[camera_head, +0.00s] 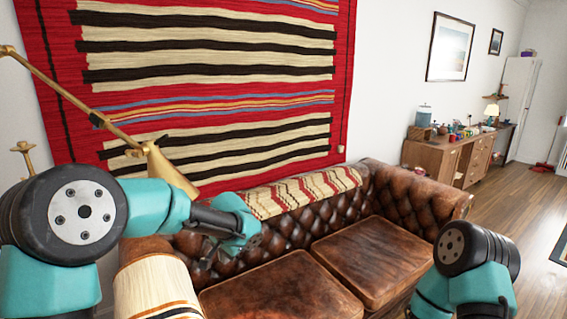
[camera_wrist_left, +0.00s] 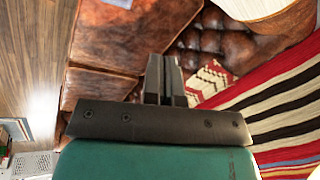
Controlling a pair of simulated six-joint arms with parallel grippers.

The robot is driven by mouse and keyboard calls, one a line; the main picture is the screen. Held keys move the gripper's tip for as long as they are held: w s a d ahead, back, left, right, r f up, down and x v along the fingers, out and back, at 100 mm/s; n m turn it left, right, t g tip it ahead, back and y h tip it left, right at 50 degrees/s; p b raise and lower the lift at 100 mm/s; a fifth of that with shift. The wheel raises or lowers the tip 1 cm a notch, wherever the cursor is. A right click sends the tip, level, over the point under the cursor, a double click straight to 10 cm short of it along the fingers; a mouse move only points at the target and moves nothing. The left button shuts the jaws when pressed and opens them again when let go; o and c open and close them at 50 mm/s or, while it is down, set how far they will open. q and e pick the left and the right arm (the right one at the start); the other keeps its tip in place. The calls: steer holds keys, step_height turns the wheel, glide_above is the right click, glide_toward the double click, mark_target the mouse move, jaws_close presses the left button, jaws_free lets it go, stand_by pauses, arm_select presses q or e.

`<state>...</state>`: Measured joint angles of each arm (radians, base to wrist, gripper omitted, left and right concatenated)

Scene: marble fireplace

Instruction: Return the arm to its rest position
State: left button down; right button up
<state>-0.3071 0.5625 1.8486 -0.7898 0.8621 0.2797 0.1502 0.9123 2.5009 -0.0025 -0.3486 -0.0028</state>
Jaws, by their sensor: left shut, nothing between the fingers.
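My left arm (camera_head: 150,205) comes in from the left in the head view and reaches across in front of the leather sofa. Its wrist end (camera_head: 238,218) is in front of the sofa's backrest; the fingers are hard to make out there. In the left wrist view, my left gripper (camera_wrist_left: 164,66) has its two dark fingers together, with nothing held between them. My right arm (camera_head: 470,265) shows only as a bent joint at the lower right; its gripper is out of view.
The brown tufted sofa (camera_head: 375,258) stands below a striped wall rug (camera_head: 205,65). A patterned throw (camera_head: 300,192) lies over its back. A wooden sideboard (camera_head: 432,158) stands beyond.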

arm_select(q)
steer(key=s+f+n+g+h, duration=0.1)
steer(key=s+f+h, duration=0.2)
steer(key=s+f, duration=0.55)
steer(key=s+f+n+g+h, duration=0.2)
steer(key=s+f, duration=0.2)
steer(key=f, duration=1)
steer(key=s+a+f+n, duration=0.2)
steer(key=s+f, duration=0.3)
steer(key=s, duration=0.3)
steer(key=s+a+f+n+t+h, duration=0.1)
steer(key=s+a+f+n, duration=0.2)
steer(key=s+f, duration=0.3)
steer(key=s+a, duration=0.1)
steer(key=s, duration=0.1)
steer(key=shift+s+f+t, duration=0.2)
steer(key=shift+s+t, duration=0.1)
